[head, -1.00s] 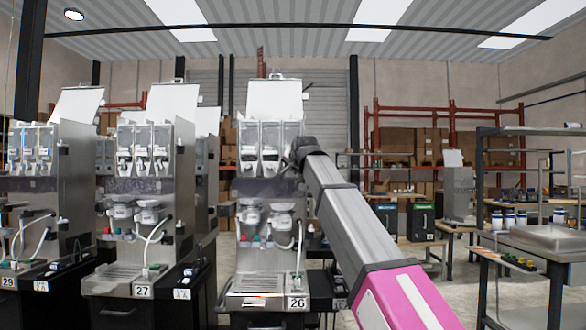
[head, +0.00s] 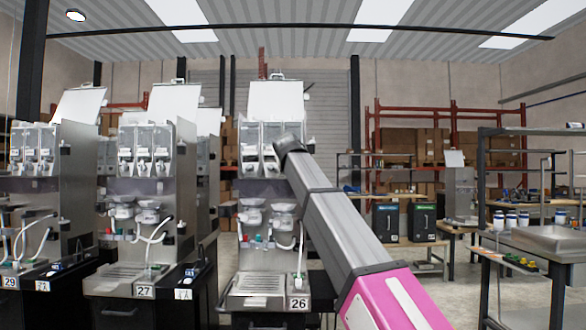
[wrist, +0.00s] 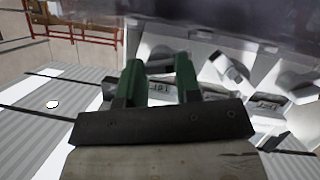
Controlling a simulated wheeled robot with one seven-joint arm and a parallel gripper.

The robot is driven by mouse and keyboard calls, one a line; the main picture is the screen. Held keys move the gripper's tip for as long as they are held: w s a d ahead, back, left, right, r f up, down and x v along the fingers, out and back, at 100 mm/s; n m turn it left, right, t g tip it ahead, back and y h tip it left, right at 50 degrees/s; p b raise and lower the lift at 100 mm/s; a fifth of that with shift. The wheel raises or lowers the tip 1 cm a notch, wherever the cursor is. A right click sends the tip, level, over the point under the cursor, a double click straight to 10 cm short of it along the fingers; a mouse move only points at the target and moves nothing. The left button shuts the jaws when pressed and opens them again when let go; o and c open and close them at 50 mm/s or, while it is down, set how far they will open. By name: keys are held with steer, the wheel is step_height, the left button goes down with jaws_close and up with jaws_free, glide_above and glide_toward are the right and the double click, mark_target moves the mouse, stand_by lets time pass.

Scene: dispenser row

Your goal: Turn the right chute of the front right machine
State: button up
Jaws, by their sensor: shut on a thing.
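The front right machine (head: 262,210), numbered 26, is a grey metal dispenser with clear hoppers on top and white chutes below them. Its left chute (head: 249,163) and middle chute (head: 270,165) show in the head view; its right chute is hidden behind my arm. In the wrist view, my gripper (wrist: 160,72) has its two green fingers either side of the pale right chute (wrist: 160,64) and is shut on it. Two other white chutes (wrist: 226,70) stand beside it there, apart from the fingers. My fingertips are hidden in the head view.
Machine 27 (head: 150,200) and machine 29 (head: 38,190) stand to the left. Black boxes on a low table (head: 421,222) and a metal workbench (head: 545,240) are to the right. Open floor lies between machine 26 and the workbench.

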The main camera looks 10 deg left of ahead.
steer(key=shift+n+h, duration=0.5)
steer(key=shift+n, duration=0.2)
steer(key=o, duration=0.9)
steer(key=shift+s, duration=0.1)
steer(key=v, duration=1)
steer(key=shift+s, duration=0.4)
